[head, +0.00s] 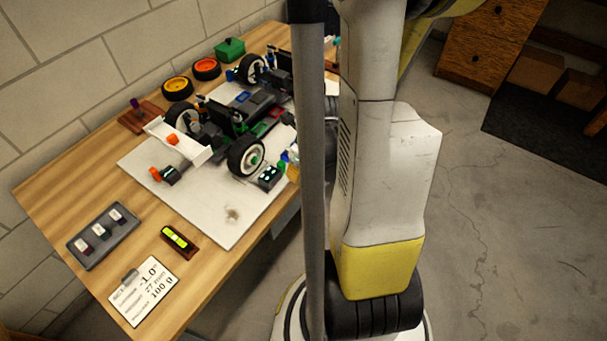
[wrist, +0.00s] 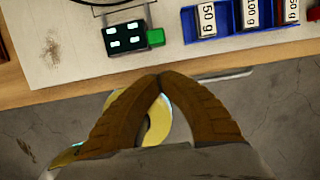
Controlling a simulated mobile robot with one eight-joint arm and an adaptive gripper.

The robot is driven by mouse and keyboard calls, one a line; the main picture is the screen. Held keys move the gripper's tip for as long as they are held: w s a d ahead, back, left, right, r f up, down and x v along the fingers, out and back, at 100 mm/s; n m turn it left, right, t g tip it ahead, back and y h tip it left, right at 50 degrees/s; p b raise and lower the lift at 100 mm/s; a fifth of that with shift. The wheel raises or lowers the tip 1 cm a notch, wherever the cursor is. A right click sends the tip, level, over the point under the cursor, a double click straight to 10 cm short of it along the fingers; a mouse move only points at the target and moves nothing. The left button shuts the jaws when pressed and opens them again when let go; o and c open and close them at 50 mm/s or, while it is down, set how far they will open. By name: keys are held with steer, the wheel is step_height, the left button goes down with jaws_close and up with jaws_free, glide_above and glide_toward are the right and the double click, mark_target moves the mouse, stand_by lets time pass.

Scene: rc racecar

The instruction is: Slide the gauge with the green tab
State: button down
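The gauge (wrist: 124,39) is a small dark block with several white marks and a green tab (wrist: 155,37) on its right side in the wrist view. It lies on the white board near its front edge. In the head view the gauge (head: 269,178) sits in front of the car's near wheel. My gripper (wrist: 160,80) has its two brown fingers together at the tips, with nothing seen between them. My gripper is hidden in the head view.
The racecar (head: 235,115) stands on the white board (head: 225,215). A blue tray (wrist: 230,30) of labelled weights is right of the gauge. A grey tray (head: 103,236), a level (head: 179,239) and a note card (head: 144,291) lie on the wooden table (head: 60,200).

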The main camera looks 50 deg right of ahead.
mark_target(278, 164)
steer(key=shift+w+a+r, duration=0.1)
steer(key=shift+w+a, duration=0.05)
steer(key=shift+w, duration=0.55)
steer(key=shift+w+a+r, duration=0.1)
steer(key=shift+w, duration=0.55)
steer(key=w, duration=0.4)
steer(key=shift+a, duration=0.1)
steer(key=shift+s, duration=0.2)
